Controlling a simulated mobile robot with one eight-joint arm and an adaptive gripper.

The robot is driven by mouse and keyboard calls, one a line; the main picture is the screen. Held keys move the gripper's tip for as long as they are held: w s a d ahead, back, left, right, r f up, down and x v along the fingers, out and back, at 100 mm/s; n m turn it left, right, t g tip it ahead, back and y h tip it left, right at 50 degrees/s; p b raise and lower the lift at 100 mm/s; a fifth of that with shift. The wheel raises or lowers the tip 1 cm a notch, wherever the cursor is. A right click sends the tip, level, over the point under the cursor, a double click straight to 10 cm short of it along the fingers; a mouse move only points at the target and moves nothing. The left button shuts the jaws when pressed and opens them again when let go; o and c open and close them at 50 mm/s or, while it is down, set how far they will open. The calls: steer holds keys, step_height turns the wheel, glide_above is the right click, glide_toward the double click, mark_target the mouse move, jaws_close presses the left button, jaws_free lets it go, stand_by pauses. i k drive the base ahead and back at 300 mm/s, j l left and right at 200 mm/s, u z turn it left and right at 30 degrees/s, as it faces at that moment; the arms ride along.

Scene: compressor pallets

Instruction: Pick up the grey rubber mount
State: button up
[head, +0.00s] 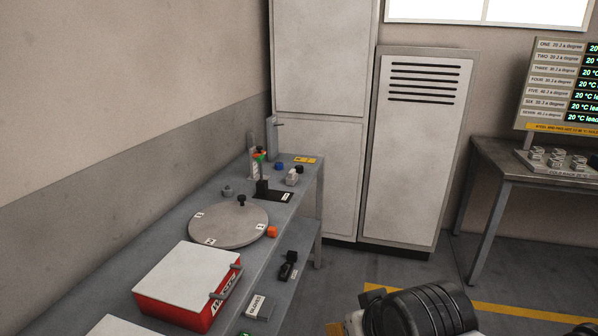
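A small grey piece (227,190), which looks like the grey rubber mount, sits on the grey bench top near the wall. It is just behind the round grey disc (215,234) and appears to stand free, touching nothing else. It is too small to make out its shape well. My gripper's fingers do not show in the head view. A dark, rounded part at the bottom right looks like part of my own arm.
The bench (185,222) runs along the left wall. A red and white case (187,284) stands in front of the disc. Cabinets (415,150) stand behind; floor is open at right.

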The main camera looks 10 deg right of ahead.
mark_target(227, 192)
steer(key=i+l+u, duration=0.5)
steer(key=i+u, duration=0.15)
steer(key=i+l+u, duration=0.6)
steer(key=l, duration=0.25)
steer(key=i+l+u, duration=0.35)
steer(key=l, duration=0.15)
steer(key=i+l+u, duration=0.1)
steer(key=l+u, duration=0.2)
steer(key=l, duration=0.25)
steer(key=i+l+u, duration=0.1)
steer(key=l+u, duration=0.2)
steer(key=l, duration=0.25)
steer(key=l+u, duration=0.35)
steer(key=l, duration=0.25)
